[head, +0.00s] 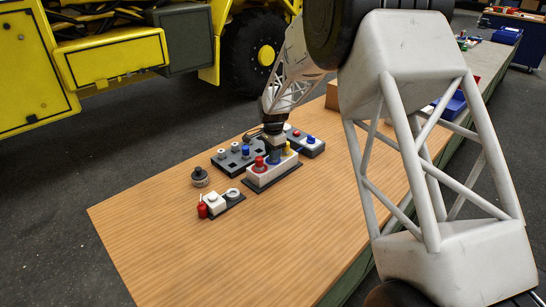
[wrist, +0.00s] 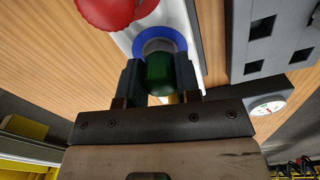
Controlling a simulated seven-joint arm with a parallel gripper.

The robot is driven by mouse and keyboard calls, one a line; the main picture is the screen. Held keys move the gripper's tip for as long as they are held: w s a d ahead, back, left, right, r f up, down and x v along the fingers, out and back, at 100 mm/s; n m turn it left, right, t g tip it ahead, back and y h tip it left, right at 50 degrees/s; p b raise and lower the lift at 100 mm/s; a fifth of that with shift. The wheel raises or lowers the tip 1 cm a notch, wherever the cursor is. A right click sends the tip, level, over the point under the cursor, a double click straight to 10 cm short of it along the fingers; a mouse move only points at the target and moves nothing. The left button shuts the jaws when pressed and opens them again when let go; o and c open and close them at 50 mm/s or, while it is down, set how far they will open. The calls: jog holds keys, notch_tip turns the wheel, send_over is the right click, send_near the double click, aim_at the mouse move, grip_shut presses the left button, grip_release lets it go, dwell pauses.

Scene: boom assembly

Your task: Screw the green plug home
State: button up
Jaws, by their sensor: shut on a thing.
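The green plug (wrist: 160,74) sits between the two fingers of my gripper (wrist: 159,82) in the wrist view. The gripper is shut on it. The plug's far end meets a grey fitting inside a blue ring (wrist: 178,41) on a white block; I cannot tell how deep it sits. In the head view my gripper (head: 275,154) points down at the white block (head: 262,180), which stands on a dark base. The green plug is hidden there by the gripper. A red plug (head: 260,163) stands beside it on the block; it also shows in the wrist view (wrist: 108,8).
A dark tray (head: 230,163) with a blue-topped piece lies left of the block. Another tray (head: 314,150) lies behind it. A small board (head: 226,207) with red and white parts and a dark round piece (head: 200,177) are nearer the left. The front of the wooden table is clear.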

jog(key=shift+m, duration=2.4)
jog(key=o, duration=0.9)
jog(key=shift+o, duration=0.2)
jog(key=shift+r, duration=0.1)
jog(key=shift+r, duration=3.9)
jog(key=shift+s+r, duration=0.1)
